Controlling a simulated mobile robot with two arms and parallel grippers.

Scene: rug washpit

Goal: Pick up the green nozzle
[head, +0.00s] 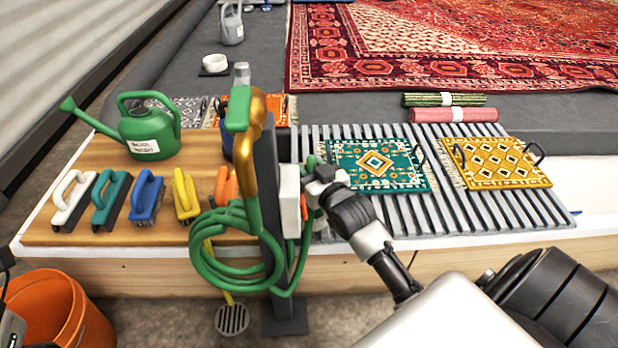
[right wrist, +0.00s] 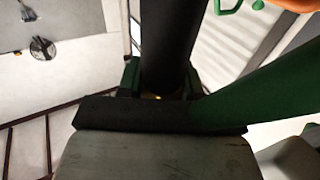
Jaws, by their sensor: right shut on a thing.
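The green nozzle (head: 238,110) is at the upper front of the dark post (head: 271,200), with a grey tip and a curved gold-coloured part beside it. The green hose (head: 215,270) hangs in coils below. My right gripper (head: 312,188) is on the right side of the post, near a white box, with green hose close by. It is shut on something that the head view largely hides. In the right wrist view a dark green piece (right wrist: 265,105) slants up from the jaws, and I cannot tell which part it is.
A green watering can (head: 148,135) and several coloured brushes stand on the wooden top. A slatted rack (head: 350,215) holds a teal rug (head: 378,165) and a yellow rug (head: 500,160). An orange bucket (head: 55,310) is at the lower left.

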